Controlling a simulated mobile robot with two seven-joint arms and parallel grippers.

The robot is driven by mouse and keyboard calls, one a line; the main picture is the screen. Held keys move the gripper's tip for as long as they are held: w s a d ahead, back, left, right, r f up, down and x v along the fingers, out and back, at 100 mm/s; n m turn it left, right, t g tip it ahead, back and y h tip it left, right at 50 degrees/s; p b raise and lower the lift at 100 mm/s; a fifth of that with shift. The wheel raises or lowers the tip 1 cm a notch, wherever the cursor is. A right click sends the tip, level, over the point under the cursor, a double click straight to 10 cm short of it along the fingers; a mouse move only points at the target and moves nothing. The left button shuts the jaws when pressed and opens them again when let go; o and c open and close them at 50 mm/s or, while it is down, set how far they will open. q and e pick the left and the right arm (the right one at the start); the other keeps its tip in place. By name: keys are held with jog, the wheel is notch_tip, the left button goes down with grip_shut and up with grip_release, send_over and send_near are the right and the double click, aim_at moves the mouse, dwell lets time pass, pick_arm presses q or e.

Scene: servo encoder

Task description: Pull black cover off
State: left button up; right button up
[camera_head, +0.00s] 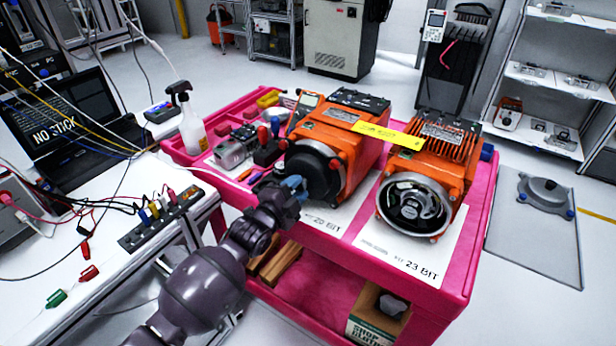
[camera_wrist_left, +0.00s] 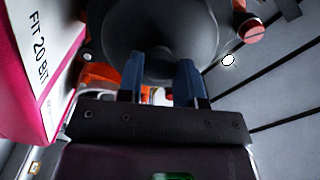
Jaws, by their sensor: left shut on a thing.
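The black cover (camera_head: 312,172) is a round dark cap on the front of the left orange motor (camera_head: 352,145), which stands on the pink cart. My left gripper (camera_head: 294,186) is at the lower left of the cover, with blue fingertips against its edge. In the left wrist view the cover (camera_wrist_left: 165,28) fills the top middle. The fingers of the left gripper (camera_wrist_left: 160,75) reach up to it and are shut on its lower part. The exact contact is partly hidden behind the fingertips. My right gripper is in neither view.
The right orange motor (camera_head: 425,175) has its round front exposed. A yellow strip (camera_head: 388,136) lies across both motors. The pink cart (camera_head: 440,300) holds tools and a spray bottle (camera_head: 189,122) at its left. The white table (camera_head: 110,270) with cables stands close by my left arm.

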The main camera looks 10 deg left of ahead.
pick_arm(q)
jog(key=shift+s, duration=0.1)
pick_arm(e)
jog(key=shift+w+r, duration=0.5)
pick_arm(q)
jog(key=shift+s+a+r+p, duration=0.15)
jog(key=shift+s+p, duration=0.1)
jog(key=shift+p, duration=0.05)
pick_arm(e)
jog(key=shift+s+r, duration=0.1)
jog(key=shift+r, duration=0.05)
pick_arm(q)
jog(key=shift+s+a, duration=0.1)
jog(key=shift+s, duration=0.2)
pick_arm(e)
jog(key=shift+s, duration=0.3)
pick_arm(q)
jog(key=shift+s, duration=0.1)
jog(key=shift+s+a+p, duration=0.1)
jog(key=shift+s+p, duration=0.05)
jog(key=shift+p, duration=0.25)
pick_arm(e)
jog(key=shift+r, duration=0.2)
